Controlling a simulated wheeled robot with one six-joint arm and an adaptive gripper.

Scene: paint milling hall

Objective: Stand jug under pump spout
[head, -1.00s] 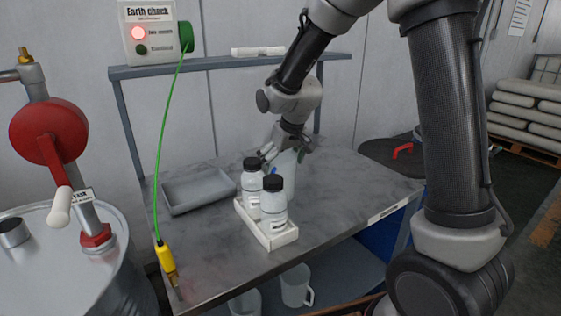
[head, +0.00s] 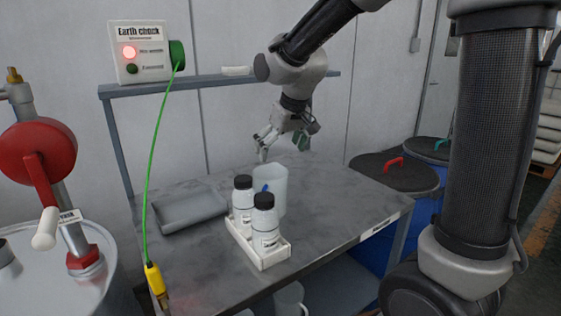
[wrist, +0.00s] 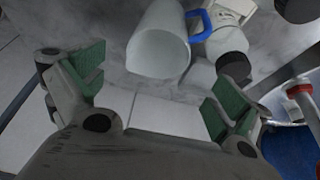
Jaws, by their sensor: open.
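A pale jug (head: 276,184) with a blue handle stands upright on the grey bench behind two white bottles. It also shows in the wrist view (wrist: 157,50), its blue handle on the right. My gripper (head: 283,145) is open and empty, above and behind the jug, apart from it. In the wrist view the green-padded fingers (wrist: 158,95) are wide apart, with the jug beyond them. The red hand-crank pump (head: 38,150) stands on a steel drum (head: 55,265) at far left. Its pipe runs out of the left edge, so I cannot see the spout's end.
The two bottles (head: 265,230) stand in a white tray (head: 262,257) beside the jug. A shallow grey tray (head: 190,208) lies on the bench's left. A green cable (head: 157,150) hangs from the earth check box (head: 145,52) to a yellow clamp (head: 155,280). Lidded blue drums (head: 395,215) stand right.

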